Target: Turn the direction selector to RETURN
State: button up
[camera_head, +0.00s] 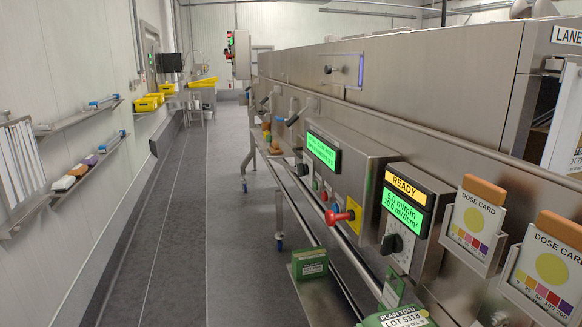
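Two black knobs show on the steel machine at right, and I cannot tell which one is the direction selector. One black knob (302,169) sits at the left of the far control box (372,165), below a green screen (322,151). The other black knob (392,244) has a dial plate with markings too small to read, on the near control box below the READY display (405,200). No RETURN label is readable. My gripper is not in view.
A red handle (338,216) on a yellow plate juts out between the knobs. A steel rail (330,230) runs along the machine's front. Dose card holders (470,226) stand at right. Green tofu packs (310,263) sit low in front. The grey aisle floor (180,230) is clear.

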aim_at(303, 170)
jog(key=i+j, duration=0.65)
jog(key=i, duration=0.2)
jog(key=i+j+z, duration=0.15)
jog(key=i+j, duration=0.5)
jog(key=i, duration=0.2)
